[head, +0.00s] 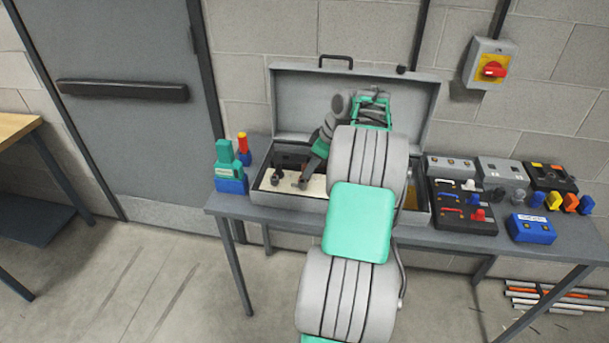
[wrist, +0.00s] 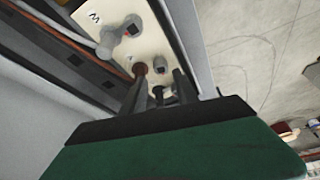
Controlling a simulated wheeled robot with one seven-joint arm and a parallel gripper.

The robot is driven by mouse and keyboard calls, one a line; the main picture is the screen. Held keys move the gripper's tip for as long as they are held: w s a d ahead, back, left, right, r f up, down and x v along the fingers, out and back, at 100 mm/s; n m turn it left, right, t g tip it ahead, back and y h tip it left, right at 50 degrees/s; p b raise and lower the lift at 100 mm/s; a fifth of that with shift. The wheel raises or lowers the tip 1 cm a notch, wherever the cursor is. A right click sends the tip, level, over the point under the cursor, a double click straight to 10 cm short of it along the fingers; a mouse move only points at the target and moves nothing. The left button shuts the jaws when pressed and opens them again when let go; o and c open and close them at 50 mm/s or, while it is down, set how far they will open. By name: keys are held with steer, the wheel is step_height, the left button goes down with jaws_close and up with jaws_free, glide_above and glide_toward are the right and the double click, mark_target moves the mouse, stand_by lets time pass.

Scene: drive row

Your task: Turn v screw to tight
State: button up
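The open grey case (head: 258,197) on the table holds a cream panel (head: 315,187), also seen in the wrist view (wrist: 115,50). On it, a grey knob-like fitting (wrist: 108,42) stands near a letter that looks like W. A second, smaller letter is unreadable, so I cannot be sure which fitting is the v screw. A reddish-brown post (wrist: 140,69) and a dark screw-like piece (wrist: 157,91) stand near my fingers. My gripper (wrist: 161,78) is open, its two dark fingers apart on either side of the dark piece. Contact cannot be told. In the head view my gripper (head: 304,182) is low inside the case.
The raised case lid (head: 290,95) stands behind my arm. A green-and-blue device (head: 231,170) and a red-yellow-blue tool (head: 243,150) stand left. Control boxes (head: 460,210) and a blue box (head: 531,229) crowd the right. A red wall switch (head: 492,70) is above.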

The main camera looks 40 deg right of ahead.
mark_target(302, 183)
steer(key=p+x, duration=0.1)
steer(key=x, duration=0.5)
steer(key=shift+w+a+f, duration=0.1)
steer(key=shift+w+f, duration=0.1)
steer(key=shift+f, duration=0.15)
steer(key=shift+c, duration=0.3)
jaws_close()
